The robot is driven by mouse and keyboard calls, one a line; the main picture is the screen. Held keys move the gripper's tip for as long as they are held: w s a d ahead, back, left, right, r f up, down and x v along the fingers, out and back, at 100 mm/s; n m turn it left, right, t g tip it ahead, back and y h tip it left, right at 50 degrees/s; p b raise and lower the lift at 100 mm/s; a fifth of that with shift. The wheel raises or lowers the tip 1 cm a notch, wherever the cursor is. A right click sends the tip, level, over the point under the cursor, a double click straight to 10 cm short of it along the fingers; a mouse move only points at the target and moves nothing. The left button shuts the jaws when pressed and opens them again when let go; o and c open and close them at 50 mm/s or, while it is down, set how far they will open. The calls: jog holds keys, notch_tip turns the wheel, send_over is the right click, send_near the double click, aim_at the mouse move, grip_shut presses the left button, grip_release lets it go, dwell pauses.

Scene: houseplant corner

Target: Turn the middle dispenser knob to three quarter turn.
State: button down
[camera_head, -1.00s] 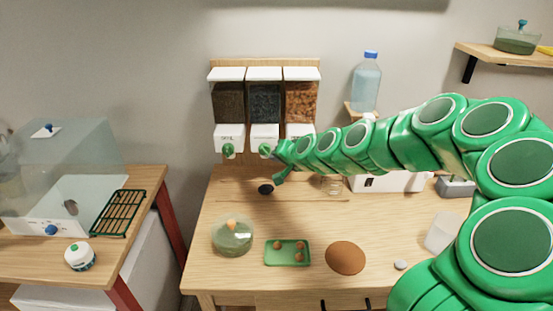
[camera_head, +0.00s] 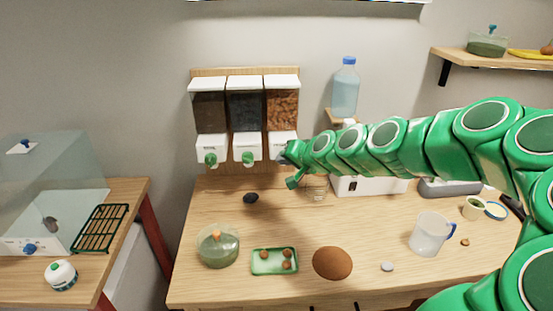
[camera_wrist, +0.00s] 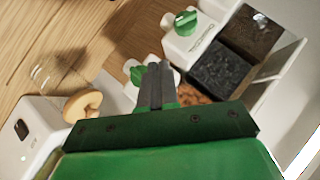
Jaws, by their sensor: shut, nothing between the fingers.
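Three wall dispensers hang side by side. The middle dispenser (camera_head: 245,104) has dark blue-grey contents and a green middle knob (camera_head: 248,158), in plain view in the head view. That knob also shows at the top of the wrist view (camera_wrist: 186,22), beyond my fingers; I cannot read its exact angle. The left knob (camera_head: 211,159) is green too. My gripper (camera_head: 285,160) is in front of the right dispenser (camera_head: 283,104) and hides its knob in the head view. In the wrist view my fingers (camera_wrist: 156,70) are shut and empty, close beside the green right knob (camera_wrist: 137,73); contact is unclear.
On the table below are a glass jar (camera_head: 218,247), a green tray (camera_head: 274,262) with brown balls, a brown disc (camera_head: 332,263), a dark oval (camera_head: 251,198) and a clear jug (camera_head: 428,235). A water bottle (camera_head: 345,89) stands right of the dispensers.

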jog(key=v, duration=0.3)
jog(key=shift+s+d+f, duration=0.1)
jog(key=shift+d, duration=0.2)
jog(key=c, duration=1.8)
grip_release()
jog(key=shift+s+d, duration=0.1)
jog(key=shift+o, duration=1.2)
jog(key=o, duration=0.9)
jog(key=a+f+n+h, duration=0.1)
jog(key=a+f+n, duration=0.2)
jog(key=a+f, duration=0.1)
jog(key=shift+w+a+f+g, duration=0.3)
jog(key=shift+a+f, duration=0.1)
jog(key=shift+f, duration=0.05)
jog(key=n+t+h, duration=0.8)
jog(key=n+t, duration=0.1)
jog(key=n, duration=1.4)
send_near(247, 162)
jog(key=w, duration=0.1)
jog(key=shift+w+d+r, duration=0.1)
jog(key=shift+w+d, duration=0.1)
jog(key=shift+w, duration=1.15)
jog(key=shift+w+d+r, duration=0.1)
jog(key=shift+w+d, duration=0.1)
jog(key=shift+w, duration=1.1)
jog(key=shift+w+d, duration=0.2)
jog(key=shift+w, duration=1.15)
